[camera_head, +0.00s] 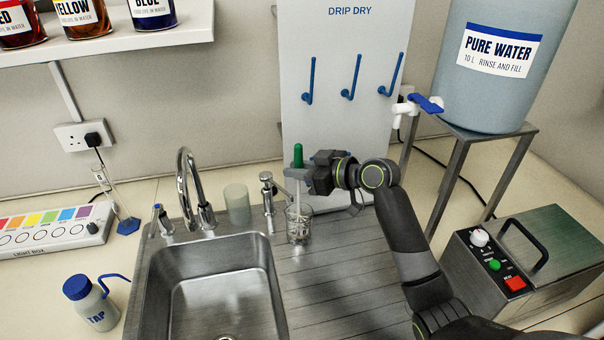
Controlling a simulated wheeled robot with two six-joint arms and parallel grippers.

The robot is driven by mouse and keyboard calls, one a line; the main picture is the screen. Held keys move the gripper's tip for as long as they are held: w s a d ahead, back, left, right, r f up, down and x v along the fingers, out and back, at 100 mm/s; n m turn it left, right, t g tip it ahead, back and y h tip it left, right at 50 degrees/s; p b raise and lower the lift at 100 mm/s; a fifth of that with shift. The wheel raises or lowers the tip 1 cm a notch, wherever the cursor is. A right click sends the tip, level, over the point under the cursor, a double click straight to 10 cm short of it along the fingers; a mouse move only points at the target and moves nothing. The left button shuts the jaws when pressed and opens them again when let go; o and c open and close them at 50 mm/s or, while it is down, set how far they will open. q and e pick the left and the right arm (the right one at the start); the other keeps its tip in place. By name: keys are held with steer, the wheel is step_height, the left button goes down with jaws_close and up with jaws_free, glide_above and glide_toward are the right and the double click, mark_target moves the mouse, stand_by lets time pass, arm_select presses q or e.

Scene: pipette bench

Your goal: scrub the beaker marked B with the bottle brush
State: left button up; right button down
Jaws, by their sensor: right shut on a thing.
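The bottle brush (298,155) has a green handle and a pale shaft. My right gripper (298,175) is shut on it and holds it upright above a clear glass beaker (300,234) on the ribbed steel drainboard. The shaft runs down to the beaker, and the brush's lower end appears to be inside it. I cannot read any letter on this beaker. A frosted, greenish cup or beaker (237,204) stands behind the sink, with no mark readable. My left gripper is not in view.
The steel sink (160,290) with its tap (187,180) lies left of the beaker, and a small dispenser (268,190) is close behind it. A pegboard marked DRIP DRY (330,60) stands behind. A wash bottle (90,300) is front left. The drainboard's front is clear.

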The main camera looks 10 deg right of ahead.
steer(key=shift+s+a+r+p, duration=0.1)
steer(key=shift+s+r+p, duration=0.3)
steer(key=shift+s+p, duration=0.1)
step_height(320, 180, up, 13)
steer(key=p, duration=1)
steer(key=shift+s+d+f, duration=0.15)
steer(key=shift+s+d, duration=0.2)
steer(key=shift+s, duration=0.1)
stand_by(0.5)
stand_by(0.3)
